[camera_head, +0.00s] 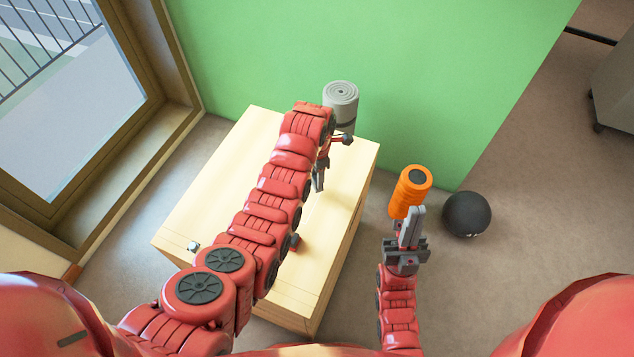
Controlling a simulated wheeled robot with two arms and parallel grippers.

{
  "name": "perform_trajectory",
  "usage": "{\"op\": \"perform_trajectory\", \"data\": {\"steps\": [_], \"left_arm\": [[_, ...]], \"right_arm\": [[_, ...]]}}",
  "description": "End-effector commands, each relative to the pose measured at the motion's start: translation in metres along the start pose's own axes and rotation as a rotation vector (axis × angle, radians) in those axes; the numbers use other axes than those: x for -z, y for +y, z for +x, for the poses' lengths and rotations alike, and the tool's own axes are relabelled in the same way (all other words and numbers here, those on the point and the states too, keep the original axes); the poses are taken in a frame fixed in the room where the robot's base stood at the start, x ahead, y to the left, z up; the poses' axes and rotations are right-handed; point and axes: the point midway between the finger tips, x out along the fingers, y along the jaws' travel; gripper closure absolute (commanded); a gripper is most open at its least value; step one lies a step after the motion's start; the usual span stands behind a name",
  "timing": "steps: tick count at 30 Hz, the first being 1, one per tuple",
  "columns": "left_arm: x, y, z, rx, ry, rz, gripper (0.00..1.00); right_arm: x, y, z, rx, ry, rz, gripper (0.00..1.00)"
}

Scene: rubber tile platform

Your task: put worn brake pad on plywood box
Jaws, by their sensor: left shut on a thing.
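My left gripper (319,178) is over the box's far right part, largely hidden behind my own arm. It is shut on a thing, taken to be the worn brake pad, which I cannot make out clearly. I cannot tell whether that thing touches the box top. My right gripper (411,222) is right of the box, its grey fingers together and apparently empty.
A rolled grey mat (342,100) stands upright at the box's far edge. A small metal piece (193,247) lies near its left corner. An orange foam roller (410,190) and a black ball (466,214) are near the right gripper. A green wall (370,60) stands behind.

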Motion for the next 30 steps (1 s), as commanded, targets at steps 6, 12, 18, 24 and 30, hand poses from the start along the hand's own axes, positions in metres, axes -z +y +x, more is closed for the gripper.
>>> {"op": "perform_trajectory", "data": {"steps": [6,12,18,24,30], "left_arm": [[0.002,-0.001,0.026,0.005,0.005,0.0,1.0],[0.001,-0.001,0.036,0.002,0.003,0.0,1.0],[0.001,-0.001,0.037,0.002,0.002,0.0,1.0],[0.001,-0.001,0.038,0.001,0.002,0.0,0.31],[0.001,-0.001,0.038,0.001,0.002,0.0,0.26]], "right_arm": [[0.001,0.0,0.007,0.0,0.0,0.0,1.0],[0.001,0.0,0.007,0.0,0.0,0.0,1.0],[0.001,0.0,0.006,0.0,0.0,0.0,1.0],[0.001,0.0,0.005,0.0,0.0,0.0,1.0],[0.001,0.0,0.006,0.0,0.0,0.0,1.0]]}}
